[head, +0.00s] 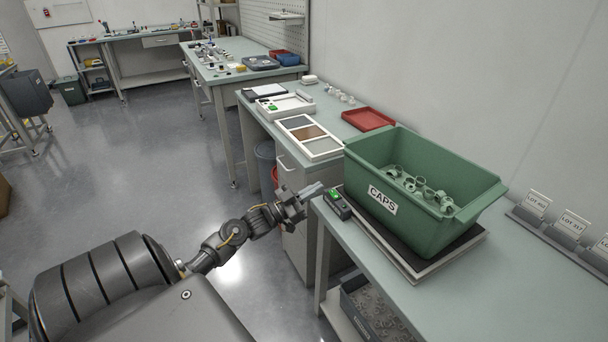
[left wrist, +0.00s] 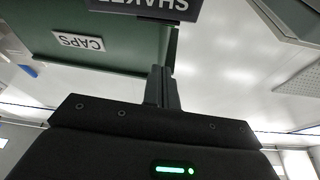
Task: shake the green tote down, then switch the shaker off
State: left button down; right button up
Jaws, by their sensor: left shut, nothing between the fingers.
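The green tote (head: 425,215), labelled CAPS, stands on the shaker (head: 437,267), a flat pale-edged plate with a dark top. Several pale ring-like caps (head: 418,184) lie loose in the tote. A small dark switch box (head: 336,204) with a green lit top sits at the shaker's left corner. My left gripper (head: 314,190) is shut and empty, just left of the switch box; I cannot tell if they touch. In the left wrist view the shut fingers (left wrist: 162,88) point at a dark SHAKER plate (left wrist: 145,10), with the tote (left wrist: 105,55) beside it. My right gripper is out of view.
Lot cards (head: 568,225) stand in holders along the wall at right. A red tray (head: 368,119) and a white sectioned tray (head: 308,138) lie behind the tote. A grey bin (head: 372,312) sits under the bench. The floor at left is open.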

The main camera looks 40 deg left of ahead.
aim_at(334, 194)
pick_arm(q)
jog(key=x, duration=0.4)
jog(key=f, duration=0.2)
jog(key=shift+w+a+f, duration=0.15)
jog(key=shift+w+f, duration=0.1)
jog(key=shift+f, duration=0.7)
